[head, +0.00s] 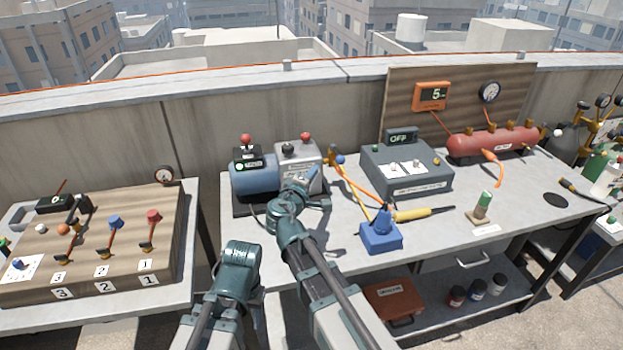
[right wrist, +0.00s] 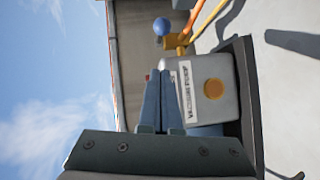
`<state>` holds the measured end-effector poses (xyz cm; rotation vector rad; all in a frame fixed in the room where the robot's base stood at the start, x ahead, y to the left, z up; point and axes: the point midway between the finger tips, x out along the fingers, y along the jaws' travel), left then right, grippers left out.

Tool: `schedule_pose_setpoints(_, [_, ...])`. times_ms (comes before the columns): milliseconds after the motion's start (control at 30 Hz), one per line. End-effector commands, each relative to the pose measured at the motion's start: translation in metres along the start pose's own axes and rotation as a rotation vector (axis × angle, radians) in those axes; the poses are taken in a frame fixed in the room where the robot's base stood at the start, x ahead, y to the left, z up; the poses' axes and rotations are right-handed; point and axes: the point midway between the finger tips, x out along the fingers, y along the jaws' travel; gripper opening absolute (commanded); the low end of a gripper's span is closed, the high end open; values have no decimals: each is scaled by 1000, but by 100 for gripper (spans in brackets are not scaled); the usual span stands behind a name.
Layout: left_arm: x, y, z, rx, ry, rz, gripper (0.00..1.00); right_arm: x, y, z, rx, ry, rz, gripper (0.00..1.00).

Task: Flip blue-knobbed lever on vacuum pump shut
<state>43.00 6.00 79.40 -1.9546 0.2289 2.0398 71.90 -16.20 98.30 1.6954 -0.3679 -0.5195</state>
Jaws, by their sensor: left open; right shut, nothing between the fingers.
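The vacuum pump (head: 256,180) is a blue cylinder with a grey housing at the middle bench's left end. Its labelled grey housing (right wrist: 222,72) fills the right wrist view's centre right. The blue knob (head: 340,160) sits by a brass valve at the pump's right side. In the right wrist view the blue knob (right wrist: 162,26) is beyond the fingertips, apart from them; the lever's exact angle is unclear. My right gripper (head: 301,174) is shut and empty, in front of the grey housing; its fingers (right wrist: 161,76) show pressed together. My left gripper (head: 238,252) is open, low before the bench, its fingers mostly hidden.
Orange and yellow hoses run from the valve beside a blue block (head: 381,238) with a cone. A grey box with a display (head: 405,165) stands right of the pump. A wooden lever panel (head: 110,235) is left.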

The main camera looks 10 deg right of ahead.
Motion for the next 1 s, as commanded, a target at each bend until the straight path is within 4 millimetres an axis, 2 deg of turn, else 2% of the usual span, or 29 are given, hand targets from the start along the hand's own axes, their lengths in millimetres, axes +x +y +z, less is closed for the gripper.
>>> schedule_pose_setpoints(33, [3, 0, 0, 0, 0, 0, 50, 15, -2, -2, 0, -4, 0, 0])
schedule_pose_setpoints(200, [7, 1, 0, 0, 0, 0, 50, 48, -1, -1, 0, -2, -1, 0])
schedule_pose_setpoints(400, [12, 1, -1, 0, 0, 0, 50, 67, -1, 18, 0, -3, 0, 0])
schedule_pose_setpoints(600, [14, 1, -1, 0, 0, 0, 50, 76, 0, 27, -1, -1, 0, 0])
schedule_pose_setpoints(1000, [14, 1, -1, 0, 0, 0, 50, 77, 0, 28, -1, 0, -1, 0])
